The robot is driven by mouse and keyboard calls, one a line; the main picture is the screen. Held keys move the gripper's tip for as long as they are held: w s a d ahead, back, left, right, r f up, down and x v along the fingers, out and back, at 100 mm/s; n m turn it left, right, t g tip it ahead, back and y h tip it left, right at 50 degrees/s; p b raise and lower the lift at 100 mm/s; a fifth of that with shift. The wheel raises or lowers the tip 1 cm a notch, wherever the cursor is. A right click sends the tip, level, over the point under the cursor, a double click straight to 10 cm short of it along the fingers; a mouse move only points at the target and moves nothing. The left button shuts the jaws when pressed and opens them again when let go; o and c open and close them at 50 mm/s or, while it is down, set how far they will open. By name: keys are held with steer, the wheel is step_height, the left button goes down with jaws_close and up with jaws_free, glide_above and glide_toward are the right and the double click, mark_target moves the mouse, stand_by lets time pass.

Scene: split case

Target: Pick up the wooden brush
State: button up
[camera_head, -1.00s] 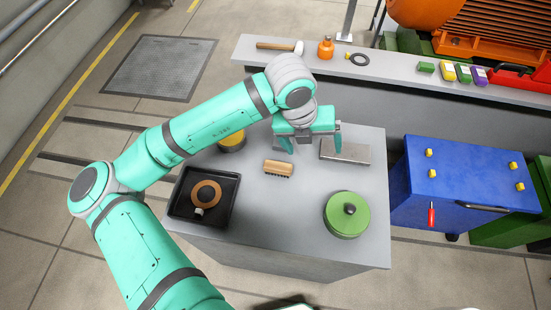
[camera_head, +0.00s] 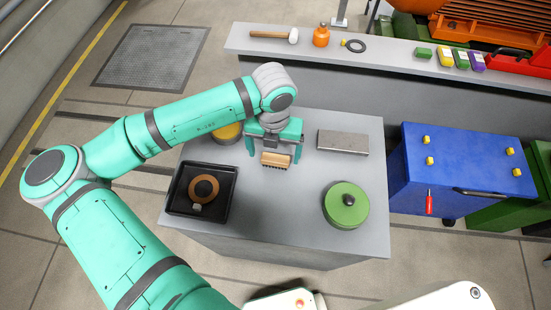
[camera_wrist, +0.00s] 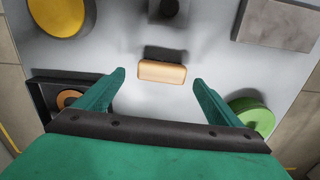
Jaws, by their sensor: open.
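The wooden brush (camera_head: 274,160) is a small light-brown block with dark bristles along its lower edge in the head view. It lies on the grey workbench (camera_head: 300,225). My gripper (camera_head: 273,156) is open, with its fingers to the left and right of the brush in the head view. In the wrist view the brush (camera_wrist: 162,71) lies beyond and between the fingertips (camera_wrist: 158,76), with clear space on both sides. The fingers do not touch it. How high the fingertips are above the bench is hard to tell.
Around the brush stand a black tray (camera_head: 230,192) with an orange-brown ring (camera_head: 213,187), a green lidded round pot (camera_head: 335,215), a grey metal block (camera_head: 343,142) and a yellow round thing (camera_head: 228,132). A blue cabinet (camera_head: 460,175) stands at the right. Bare bench lies in front of the brush.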

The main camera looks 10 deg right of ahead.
mark_target(275, 160)
step_height(275, 160, down, 4)
steer(key=shift+s+d, duration=0.1)
steer(key=shift+s, duration=0.05)
steer(key=shift+c, duration=0.3)
steer(key=c, duration=1.1)
steer(key=shift+r, duration=0.5)
step_height(275, 160, up, 2)
steer(key=shift+r, duration=0.25)
steer(key=s+d+r, duration=0.9)
steer(key=d, duration=0.1)
steer(key=shift+s+d+r, duration=0.15)
steer(key=shift+s+r, duration=0.1)
steer(key=shift+r, duration=0.05)
